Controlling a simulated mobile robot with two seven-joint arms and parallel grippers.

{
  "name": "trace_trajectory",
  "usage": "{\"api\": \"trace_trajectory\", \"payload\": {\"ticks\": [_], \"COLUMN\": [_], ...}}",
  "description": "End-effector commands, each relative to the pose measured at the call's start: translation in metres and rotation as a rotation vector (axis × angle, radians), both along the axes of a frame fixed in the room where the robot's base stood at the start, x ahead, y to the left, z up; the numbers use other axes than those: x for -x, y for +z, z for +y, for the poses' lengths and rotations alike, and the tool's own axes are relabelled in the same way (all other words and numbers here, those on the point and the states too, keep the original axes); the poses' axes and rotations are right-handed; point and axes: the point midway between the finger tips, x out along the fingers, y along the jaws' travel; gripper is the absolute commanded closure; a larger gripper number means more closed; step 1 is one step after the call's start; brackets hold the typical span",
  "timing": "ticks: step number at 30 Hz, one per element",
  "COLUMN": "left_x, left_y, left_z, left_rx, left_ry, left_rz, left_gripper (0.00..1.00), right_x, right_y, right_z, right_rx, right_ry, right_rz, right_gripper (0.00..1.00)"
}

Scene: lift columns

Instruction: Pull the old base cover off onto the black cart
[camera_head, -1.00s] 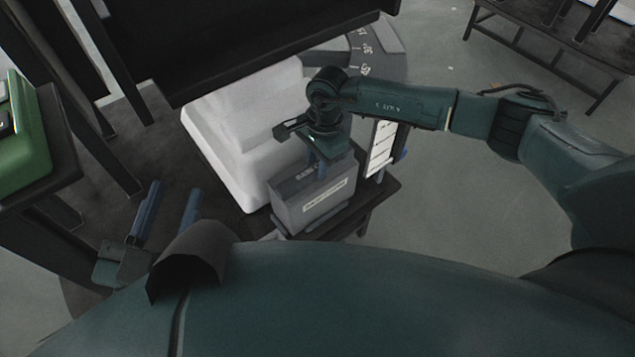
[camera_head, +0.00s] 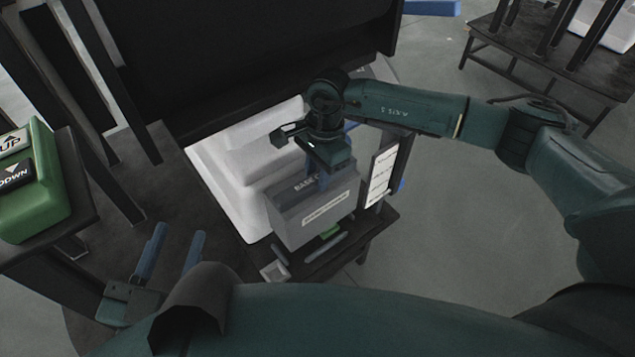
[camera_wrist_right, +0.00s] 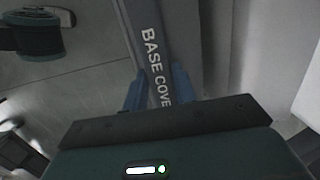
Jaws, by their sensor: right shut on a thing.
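The base cover (camera_head: 312,217), a grey box with "BASE COVER" lettering, is upright beside the white stepped block. My right gripper (camera_head: 322,180) is shut on its top from above. In the right wrist view the blue fingers (camera_wrist_right: 158,90) are either side of the cover's lettered strip (camera_wrist_right: 153,45). The dark low surface with legs, apparently the black cart (camera_head: 352,246), shows below and beside the cover; I cannot tell whether the cover touches it. My left gripper (camera_head: 175,240) is open and empty at the lower left.
A green piece (camera_head: 331,232) and grey strips lie by the cover's lower edge. A labelled white panel (camera_head: 382,176) stands to its right. The white block (camera_head: 228,185) is on its left, under a large black slab (camera_head: 250,60). A green UP/DOWN button box (camera_head: 35,185) is at left.

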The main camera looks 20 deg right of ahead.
Motion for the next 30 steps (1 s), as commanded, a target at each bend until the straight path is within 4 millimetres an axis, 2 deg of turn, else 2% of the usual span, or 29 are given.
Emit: {"api": "trace_trajectory", "payload": {"ticks": [1,6,30], "left_x": [0.0,0.001,0.0], "left_y": [0.002,0.0,0.007], "left_z": [0.001,0.001,0.0], "left_rx": [-0.006,-0.012,-0.007], "left_ry": [0.003,0.009,0.011], "left_rz": [0.0,0.005,0.004], "left_gripper": [0.64,0.64,0.64], "right_x": [-0.001,0.0,0.0], "right_y": [0.011,0.023,0.034], "right_z": [0.0,0.0,0.0], "right_rx": [-0.001,-0.001,-0.002], "right_ry": [0.0,-0.001,-0.001], "right_rz": [-0.003,-0.002,-0.001], "right_gripper": [1.0,1.0,1.0]}}
